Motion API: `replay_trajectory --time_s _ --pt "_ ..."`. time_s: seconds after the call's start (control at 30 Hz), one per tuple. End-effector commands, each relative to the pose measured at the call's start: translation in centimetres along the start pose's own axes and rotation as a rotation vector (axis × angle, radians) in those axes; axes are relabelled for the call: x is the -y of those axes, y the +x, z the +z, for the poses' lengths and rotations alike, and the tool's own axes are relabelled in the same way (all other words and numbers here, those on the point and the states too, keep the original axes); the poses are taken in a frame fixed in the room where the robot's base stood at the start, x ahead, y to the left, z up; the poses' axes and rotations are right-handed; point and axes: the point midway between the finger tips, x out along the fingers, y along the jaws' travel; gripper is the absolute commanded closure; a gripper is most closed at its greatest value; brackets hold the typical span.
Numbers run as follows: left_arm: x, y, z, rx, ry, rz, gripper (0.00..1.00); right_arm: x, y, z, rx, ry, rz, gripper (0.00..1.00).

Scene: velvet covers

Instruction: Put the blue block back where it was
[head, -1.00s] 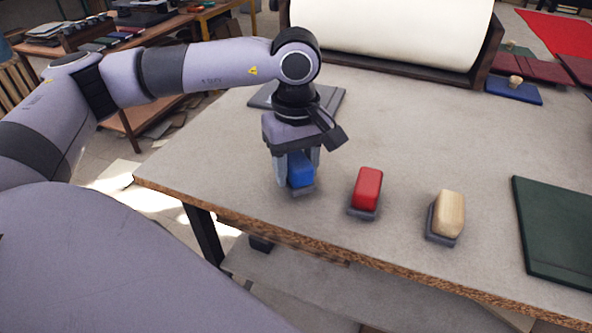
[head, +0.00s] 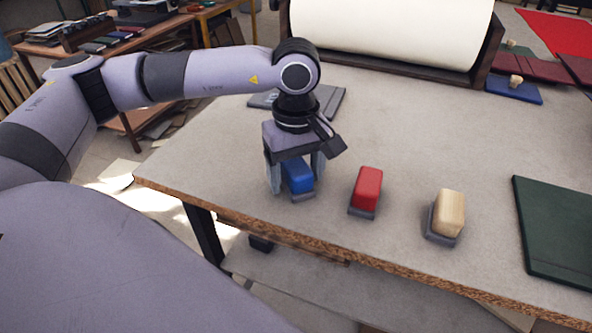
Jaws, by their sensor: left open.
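The blue block (head: 298,177) sits on a small grey base (head: 303,197) near the left front part of the table. My left gripper (head: 297,185) points down over it, with its two fingers open on either side of the block. A gap shows between the left finger and the block; the right finger is close to it. My right gripper is not in the head view.
A red block (head: 368,188) and a wooden block (head: 449,212) stand on grey bases to the right in a row. A dark green cover (head: 560,230) lies at the right. A grey panel (head: 328,99) lies behind my gripper, and a large cream roll (head: 390,30) stands at the back.

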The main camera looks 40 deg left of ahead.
Motion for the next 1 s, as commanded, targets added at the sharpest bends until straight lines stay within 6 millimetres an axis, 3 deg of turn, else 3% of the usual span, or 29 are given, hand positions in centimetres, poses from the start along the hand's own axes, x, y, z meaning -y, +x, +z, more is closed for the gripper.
replay_trajectory --time_s 0.4,0.6,1.0 --pt "-0.1 -8.3 0.0 -0.001 0.001 0.004 0.27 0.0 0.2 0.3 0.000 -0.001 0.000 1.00" --pt "-0.1 -11.3 0.0 -0.001 0.000 0.003 0.27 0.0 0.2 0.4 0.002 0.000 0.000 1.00" --pt "0.0 -12.2 0.0 0.000 0.001 0.000 0.27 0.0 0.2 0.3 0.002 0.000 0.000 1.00"
